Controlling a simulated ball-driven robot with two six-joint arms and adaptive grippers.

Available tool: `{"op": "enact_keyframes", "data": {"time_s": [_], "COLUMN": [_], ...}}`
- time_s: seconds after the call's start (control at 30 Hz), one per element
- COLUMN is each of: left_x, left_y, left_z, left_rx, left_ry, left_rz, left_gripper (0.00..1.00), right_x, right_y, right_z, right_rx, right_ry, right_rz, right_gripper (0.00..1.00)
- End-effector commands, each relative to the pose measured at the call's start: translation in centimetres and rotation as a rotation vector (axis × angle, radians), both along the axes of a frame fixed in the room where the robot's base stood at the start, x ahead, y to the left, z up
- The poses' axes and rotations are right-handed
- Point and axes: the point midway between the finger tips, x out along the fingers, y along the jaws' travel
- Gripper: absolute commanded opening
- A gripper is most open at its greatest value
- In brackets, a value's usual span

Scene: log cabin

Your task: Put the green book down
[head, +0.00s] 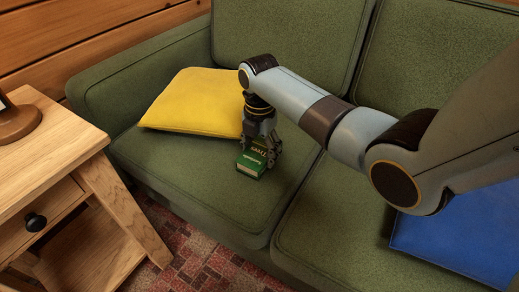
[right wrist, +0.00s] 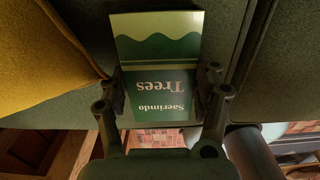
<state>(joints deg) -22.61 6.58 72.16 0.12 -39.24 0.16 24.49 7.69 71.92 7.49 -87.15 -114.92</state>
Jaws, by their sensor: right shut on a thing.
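The green book (head: 251,164) is on or just above the left seat cushion of the green sofa (head: 190,180); I cannot tell whether it touches. My right gripper (head: 261,150) points down over the book and is shut on it. In the right wrist view the book's cover (right wrist: 158,75), with the words "Saerindo Trees" upside down, sits between the two fingers of the right gripper (right wrist: 160,85). My left gripper is not in view.
A yellow cushion (head: 192,103) lies just left of and behind the book. A blue cushion (head: 460,245) is at the right. A wooden side table (head: 60,150) with a drawer stands at the left. The front of the left seat is clear.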

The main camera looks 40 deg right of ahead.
Motion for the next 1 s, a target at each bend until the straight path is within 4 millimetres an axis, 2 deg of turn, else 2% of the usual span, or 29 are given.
{"op": "enact_keyframes", "data": {"time_s": [0.67,0.7,0.87,1.0], "left_x": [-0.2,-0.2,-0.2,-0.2], "left_y": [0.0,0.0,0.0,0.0], "left_z": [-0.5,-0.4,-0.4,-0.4], "left_rx": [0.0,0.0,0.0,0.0], "left_ry": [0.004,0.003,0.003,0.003], "left_rz": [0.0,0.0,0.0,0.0], "left_gripper": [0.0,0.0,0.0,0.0], "right_x": [0.0,0.0,0.0,0.0], "right_y": [0.0,0.0,0.0,0.0], "right_z": [-1.0,-0.9,-0.9,-0.9], "right_rx": [0.0,0.0,0.0,0.0], "right_ry": [0.0,0.0,0.0,0.0], "right_rz": [0.0,0.0,0.0,0.0], "right_gripper": [0.22,0.69,0.9,0.92]}}
